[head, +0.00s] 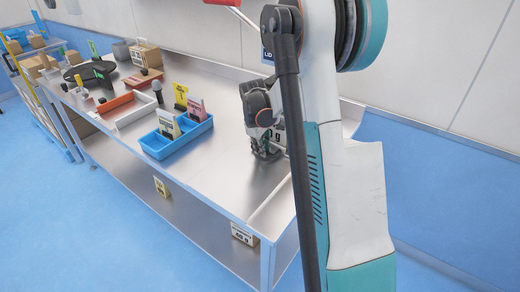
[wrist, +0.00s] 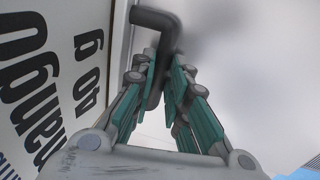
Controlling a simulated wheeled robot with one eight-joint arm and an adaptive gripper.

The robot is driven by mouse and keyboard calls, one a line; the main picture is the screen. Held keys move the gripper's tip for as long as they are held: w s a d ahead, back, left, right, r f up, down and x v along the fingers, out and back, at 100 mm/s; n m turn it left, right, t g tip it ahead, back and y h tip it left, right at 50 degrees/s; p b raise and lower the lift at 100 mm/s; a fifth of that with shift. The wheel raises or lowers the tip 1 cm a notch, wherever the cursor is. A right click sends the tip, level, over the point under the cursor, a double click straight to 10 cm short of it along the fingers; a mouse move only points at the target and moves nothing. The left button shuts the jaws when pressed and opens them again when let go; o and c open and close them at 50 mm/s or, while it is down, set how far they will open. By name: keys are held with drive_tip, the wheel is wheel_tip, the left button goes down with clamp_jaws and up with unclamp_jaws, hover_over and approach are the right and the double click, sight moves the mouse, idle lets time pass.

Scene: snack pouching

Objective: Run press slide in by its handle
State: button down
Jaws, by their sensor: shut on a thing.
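My gripper (wrist: 160,95) has its teal-padded fingers closed around a dark grey bent bar, the handle (wrist: 153,50), in the wrist view. The handle's upper end bends to the left, towards a white panel (wrist: 85,75) with large black lettering that includes "40 g". In the head view my gripper (head: 267,152) is low over the right part of the steel table. The handle cannot be made out there, and my arm hides what lies behind it. The press slide itself cannot be clearly told in either view.
A blue divided tray (head: 155,148) with upright tags stands left of my gripper on the steel table (head: 215,185). Further left are a red-and-white tray (head: 128,116), a cardboard box (head: 146,56) and a black round stand (head: 75,74). Bare table lies in front of my gripper.

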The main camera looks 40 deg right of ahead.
drive_tip(key=shift+w+d, duration=0.1)
drive_tip(key=shift+d, duration=0.1)
drive_tip(key=c, duration=1.6)
unclamp_jaws()
drive_tip(key=shift+d, duration=0.1)
drive_tip(key=shift+o, duration=0.2)
drive_tip(key=shift+r, duration=0.3)
wheel_tip(320, 180, up, 11)
drive_tip(key=a, duration=0.2)
drive_tip(key=shift+s+a, duration=0.2)
drive_tip(key=shift+s, duration=0.15)
drive_tip(key=shift+r, duration=0.1)
